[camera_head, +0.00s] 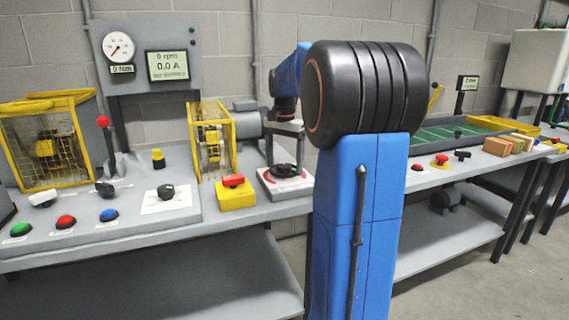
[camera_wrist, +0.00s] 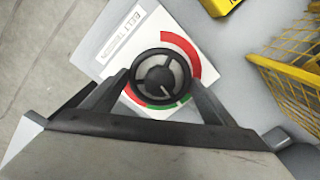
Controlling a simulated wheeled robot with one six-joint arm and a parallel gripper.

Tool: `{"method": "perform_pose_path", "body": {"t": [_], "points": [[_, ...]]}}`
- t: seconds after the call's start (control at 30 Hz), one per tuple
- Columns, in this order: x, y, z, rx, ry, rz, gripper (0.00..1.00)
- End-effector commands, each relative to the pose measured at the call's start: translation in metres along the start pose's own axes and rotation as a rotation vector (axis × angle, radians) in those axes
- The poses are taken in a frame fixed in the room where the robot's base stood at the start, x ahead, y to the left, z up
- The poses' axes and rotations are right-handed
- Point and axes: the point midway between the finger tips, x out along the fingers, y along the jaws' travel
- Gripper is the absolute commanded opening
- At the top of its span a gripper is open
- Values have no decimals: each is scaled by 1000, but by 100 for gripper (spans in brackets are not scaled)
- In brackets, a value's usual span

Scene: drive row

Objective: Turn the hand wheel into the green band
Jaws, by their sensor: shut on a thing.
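The black hand wheel (camera_wrist: 158,76) sits on a white plate (camera_wrist: 113,63) lettered "BELT TENSION". The plate carries a red arc (camera_wrist: 182,48) above right of the wheel, a green band (camera_wrist: 166,105) below it and more red at lower left. A small light mark shows on the wheel's lower rim, towards the green band. My gripper (camera_wrist: 158,80) has one finger on each side of the wheel and is shut on its rim. In the head view the wheel (camera_head: 285,171) lies under my gripper (camera_head: 284,158), close to the bench's front edge.
A yellow box with a red button (camera_head: 234,190) and a yellow mesh guard (camera_head: 209,140) stand left of the wheel. A gauge panel (camera_head: 150,55) is behind. Several knobs and buttons lie further left. My arm hides the bench right of the wheel.

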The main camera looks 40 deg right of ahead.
Motion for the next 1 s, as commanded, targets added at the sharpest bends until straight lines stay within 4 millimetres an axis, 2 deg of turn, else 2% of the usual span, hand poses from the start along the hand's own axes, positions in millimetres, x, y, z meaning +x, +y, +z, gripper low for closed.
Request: {"method": "perform_pose_path", "body": {"t": [0.43,1.0], "points": [[-1,-1,-1,271,2,-2,57],[-1,-1,-1,330,2,-2,57]]}}
